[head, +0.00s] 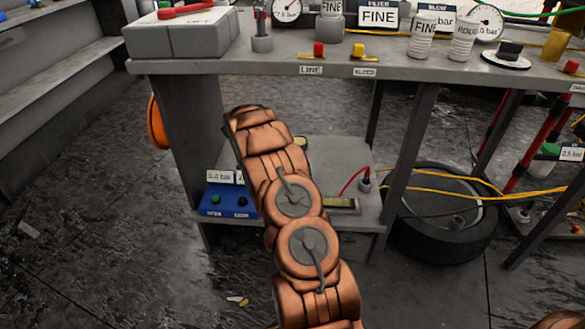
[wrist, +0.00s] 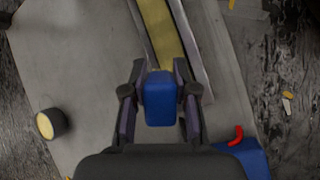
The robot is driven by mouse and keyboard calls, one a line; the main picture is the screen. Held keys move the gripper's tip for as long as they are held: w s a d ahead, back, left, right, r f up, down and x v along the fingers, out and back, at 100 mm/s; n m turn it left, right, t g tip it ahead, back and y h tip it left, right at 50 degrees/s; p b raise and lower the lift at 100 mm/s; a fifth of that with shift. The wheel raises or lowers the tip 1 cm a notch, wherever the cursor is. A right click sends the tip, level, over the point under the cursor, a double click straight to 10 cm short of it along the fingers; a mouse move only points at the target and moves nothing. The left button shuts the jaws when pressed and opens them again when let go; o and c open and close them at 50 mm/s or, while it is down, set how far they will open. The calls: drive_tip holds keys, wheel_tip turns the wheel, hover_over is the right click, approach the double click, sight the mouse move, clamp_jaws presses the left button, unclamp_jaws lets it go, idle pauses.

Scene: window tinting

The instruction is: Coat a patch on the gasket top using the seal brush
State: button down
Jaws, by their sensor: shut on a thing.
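My gripper (wrist: 160,72) is shut on a blue block-shaped piece, which I take to be the handle of the seal brush (wrist: 160,100); its bristles are not clear to see. In the wrist view a yellow strip, which may be the gasket (wrist: 162,32), lies in a grey channel just beyond the fingertips. The blue piece lines up with the near end of the strip; I cannot tell whether they touch. In the head view my copper arm hides the gripper and brush. A yellowish strip in a frame (head: 342,203) shows on the lower shelf there.
The lower shelf (head: 345,160) sits under a bench top (head: 270,66) crowded with gauges, cans and labels. A blue box with buttons (head: 228,200) stands at the shelf's left. A dark cylinder with a cream top (wrist: 50,124) stands left of my gripper. A tyre (head: 440,215) lies right.

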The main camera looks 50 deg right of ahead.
drive_tip(key=shift+w+a+f+p, duration=0.1)
drive_tip(key=shift+f+p, duration=0.05)
drive_tip(key=shift+p, duration=0.15)
drive_tip(key=shift+r+p, duration=1.7)
drive_tip(key=shift+r, duration=1.8)
